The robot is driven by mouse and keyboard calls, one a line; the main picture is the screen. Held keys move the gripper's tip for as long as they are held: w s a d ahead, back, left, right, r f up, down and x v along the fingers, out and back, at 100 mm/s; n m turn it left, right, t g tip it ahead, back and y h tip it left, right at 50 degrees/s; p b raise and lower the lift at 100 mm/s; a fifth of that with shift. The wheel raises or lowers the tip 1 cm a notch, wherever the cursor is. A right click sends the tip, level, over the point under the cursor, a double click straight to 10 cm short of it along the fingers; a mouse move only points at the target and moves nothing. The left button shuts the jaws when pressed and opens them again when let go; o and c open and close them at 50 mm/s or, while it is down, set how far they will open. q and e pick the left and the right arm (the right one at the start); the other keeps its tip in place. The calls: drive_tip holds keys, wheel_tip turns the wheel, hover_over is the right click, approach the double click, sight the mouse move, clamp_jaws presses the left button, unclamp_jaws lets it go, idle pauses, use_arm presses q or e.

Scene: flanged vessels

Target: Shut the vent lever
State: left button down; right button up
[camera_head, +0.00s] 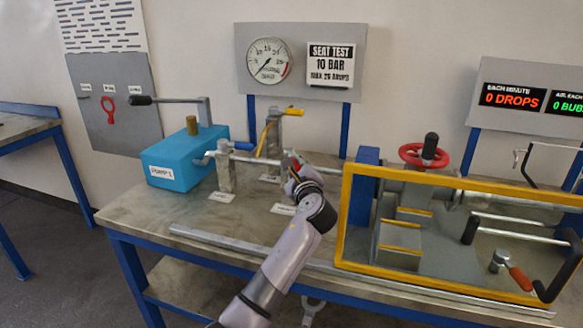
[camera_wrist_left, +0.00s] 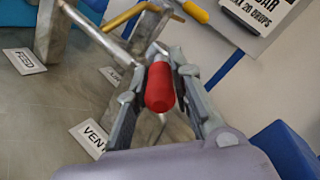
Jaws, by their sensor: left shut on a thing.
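The vent lever's red grip (camera_wrist_left: 160,88) sits between the fingers of my left gripper (camera_wrist_left: 162,84) in the left wrist view. The fingers are shut on it, one along each side. In the head view my left gripper (camera_head: 300,178) is at the pipe just left of the yellow frame, and only a little red (camera_head: 293,158) shows past it. The VENT tag (camera_wrist_left: 90,137) lies on the bench below the lever. The rest of the lever and its valve body are mostly hidden behind the grip and gripper. My right gripper is not in view.
A lever with a yellow grip (camera_head: 294,112) stands close behind my gripper. The blue pump (camera_head: 172,165) with its long handle is at left. The yellow frame (camera_head: 344,215) around the vessel rig is close at right. The bench front left (camera_head: 150,215) is clear.

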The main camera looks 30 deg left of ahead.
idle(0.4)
use_arm(q)
drive_tip(key=c, duration=1.4)
unclamp_jaws()
drive_tip(key=shift+w, duration=0.1)
drive_tip(key=shift+d, duration=0.1)
drive_tip(key=v, duration=0.7)
drive_tip(key=shift+d, duration=0.2)
drive_tip(key=shift+c, duration=0.4)
